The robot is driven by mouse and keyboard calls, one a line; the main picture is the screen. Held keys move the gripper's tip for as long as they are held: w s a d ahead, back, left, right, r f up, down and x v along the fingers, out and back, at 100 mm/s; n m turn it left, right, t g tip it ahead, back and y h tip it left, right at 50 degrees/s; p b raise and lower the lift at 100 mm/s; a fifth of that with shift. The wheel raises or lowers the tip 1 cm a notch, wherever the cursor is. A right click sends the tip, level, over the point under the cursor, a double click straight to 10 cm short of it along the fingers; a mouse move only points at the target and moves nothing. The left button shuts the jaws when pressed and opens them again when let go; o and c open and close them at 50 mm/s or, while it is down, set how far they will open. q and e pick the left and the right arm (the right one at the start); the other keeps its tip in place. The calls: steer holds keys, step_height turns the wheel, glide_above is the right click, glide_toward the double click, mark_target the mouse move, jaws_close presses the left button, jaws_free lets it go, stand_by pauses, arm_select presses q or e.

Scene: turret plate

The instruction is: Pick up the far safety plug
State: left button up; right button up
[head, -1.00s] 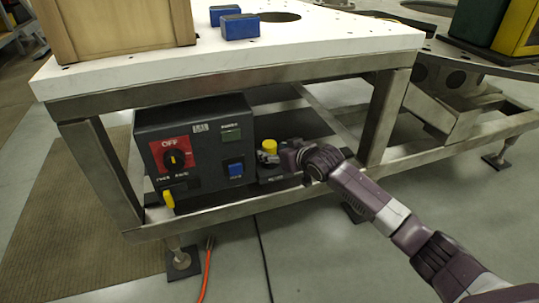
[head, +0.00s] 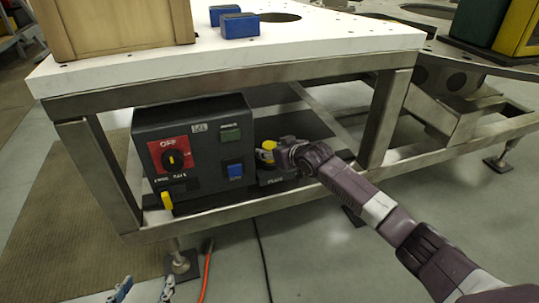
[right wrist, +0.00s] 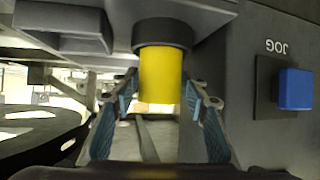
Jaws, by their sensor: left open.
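The far safety plug (head: 269,146) is a yellow cylinder standing on a dark base beside the control box. In the right wrist view the yellow plug (right wrist: 161,78) sits in a dark round collar. My right gripper (head: 266,155) is at this plug. In the right wrist view my right gripper's fingers (right wrist: 162,98) are open, one on each side of the plug, with narrow gaps visible. My left gripper (head: 145,288) shows only its open blue fingertips at the bottom left edge, empty and far from the plug.
The dark control box (head: 205,180) has a red OFF switch (head: 173,157), a blue button (head: 235,171) and another yellow piece (head: 167,200) low in front. The metal table frame (head: 385,115) and white top (head: 330,45) enclose the plug from above and around.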

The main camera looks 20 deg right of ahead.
steer(key=c, duration=0.8)
steer(key=shift+c, duration=0.3)
steer(key=shift+r, duration=0.15)
